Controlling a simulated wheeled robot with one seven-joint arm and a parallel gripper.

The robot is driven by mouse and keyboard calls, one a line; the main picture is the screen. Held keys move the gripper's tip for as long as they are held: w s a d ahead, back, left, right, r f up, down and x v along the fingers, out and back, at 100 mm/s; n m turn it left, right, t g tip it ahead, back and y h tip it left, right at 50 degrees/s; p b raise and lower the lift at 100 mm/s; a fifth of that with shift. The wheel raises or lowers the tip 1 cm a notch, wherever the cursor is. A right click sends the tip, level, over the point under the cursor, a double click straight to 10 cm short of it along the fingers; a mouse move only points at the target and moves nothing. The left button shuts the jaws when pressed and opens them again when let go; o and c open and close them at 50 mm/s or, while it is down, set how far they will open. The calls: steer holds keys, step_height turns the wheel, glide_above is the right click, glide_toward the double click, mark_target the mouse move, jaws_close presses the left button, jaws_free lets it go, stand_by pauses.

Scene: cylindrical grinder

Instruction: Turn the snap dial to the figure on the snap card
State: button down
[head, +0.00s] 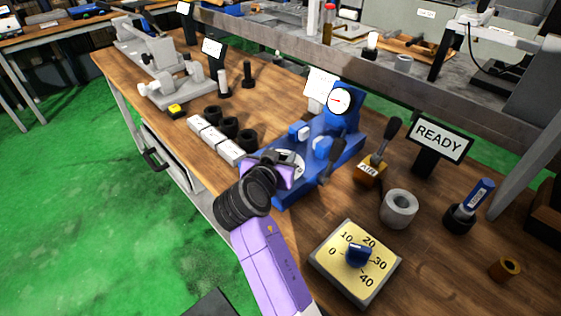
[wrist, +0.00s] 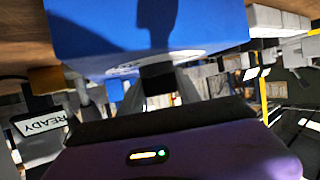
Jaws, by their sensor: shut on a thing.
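A blue fixture (head: 337,150) stands on the wooden bench, with a round white dial face (head: 291,160) at its near end. This dial, which looks like the snap dial, is mostly hidden by my gripper; its edge marks show in the wrist view (wrist: 124,68) but are too small to read. My gripper (wrist: 157,88) is at this dial, its fingers shut on a dark knob (wrist: 158,77) in front of the blue face. A white card (head: 321,82) stands behind the fixture, perhaps the snap card; its figure is unreadable.
A yellow plate (head: 330,263) marked 0 to 40 with a blue knob (head: 359,253) lies at the front right. A grey ring (head: 399,208), an AIR lever (head: 371,169) and a READY sign (head: 439,138) stand right of the fixture. White blocks (head: 214,138) with black rings lie left.

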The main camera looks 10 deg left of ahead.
steer(key=shift+s+f, duration=0.1)
steer(key=shift+f, duration=0.2)
steer(key=c, duration=0.8)
jaws_free()
steer(key=shift+c, duration=0.2)
steer(key=shift+r, duration=0.15)
steer(key=shift+s, duration=0.1)
steer(key=v, duration=0.7)
steer(key=shift+s+a+r, duration=0.1)
steer(key=shift+s, duration=0.1)
